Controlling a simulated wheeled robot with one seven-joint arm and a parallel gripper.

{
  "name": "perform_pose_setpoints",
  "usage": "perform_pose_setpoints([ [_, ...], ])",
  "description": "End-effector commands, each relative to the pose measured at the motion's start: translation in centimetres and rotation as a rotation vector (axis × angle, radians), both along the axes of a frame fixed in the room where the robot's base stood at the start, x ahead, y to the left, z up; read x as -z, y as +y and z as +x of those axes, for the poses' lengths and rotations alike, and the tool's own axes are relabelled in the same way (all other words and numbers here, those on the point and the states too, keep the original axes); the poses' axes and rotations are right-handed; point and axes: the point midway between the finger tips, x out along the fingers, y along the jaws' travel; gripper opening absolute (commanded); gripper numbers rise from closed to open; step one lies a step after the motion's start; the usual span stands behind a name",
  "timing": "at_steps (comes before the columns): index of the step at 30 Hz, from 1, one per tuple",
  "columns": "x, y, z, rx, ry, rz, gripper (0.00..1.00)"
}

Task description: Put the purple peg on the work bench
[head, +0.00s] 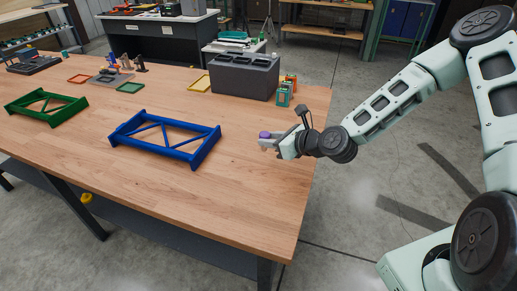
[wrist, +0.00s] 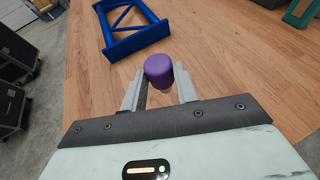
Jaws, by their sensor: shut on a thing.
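The purple peg (wrist: 159,69) is a short round piece held between the two fingers of my gripper (wrist: 160,92) in the wrist view. In the head view the peg (head: 265,135) shows as a small purple spot at the fingertips of my gripper (head: 268,144). My gripper is shut on it, over the right end of the wooden work bench (head: 240,205). The peg's lower part is partly hidden by the fingers. I cannot tell whether it touches the bench top.
A blue frame (head: 165,140) lies left of my gripper, and a green frame (head: 45,106) farther left. A dark grey tote (head: 244,78) and small green and orange blocks (head: 285,92) stand behind. The bench's front right area is clear.

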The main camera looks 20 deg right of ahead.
Motion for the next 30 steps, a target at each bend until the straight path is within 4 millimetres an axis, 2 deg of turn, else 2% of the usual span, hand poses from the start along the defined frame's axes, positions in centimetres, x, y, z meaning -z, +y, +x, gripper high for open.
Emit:
perform_pose_setpoints([
  [3, 2.0, 0.1, 0.0, -0.001, 0.002, 0.001, 0.06],
  [10, 3.8, 0.1, 0.0, 0.000, -0.001, 0.001, 0.06],
  [17, 6.7, 0.1, 0.0, 0.000, -0.001, 0.001, 0.06],
  [28, 7.4, 0.0, 0.0, 0.001, -0.002, 0.001, 0.06],
  [29, 7.4, 0.0, 0.0, 0.001, -0.001, 0.000, 0.32],
  [30, 7.2, 0.0, 0.0, 0.001, -0.002, -0.001, 0.43],
])
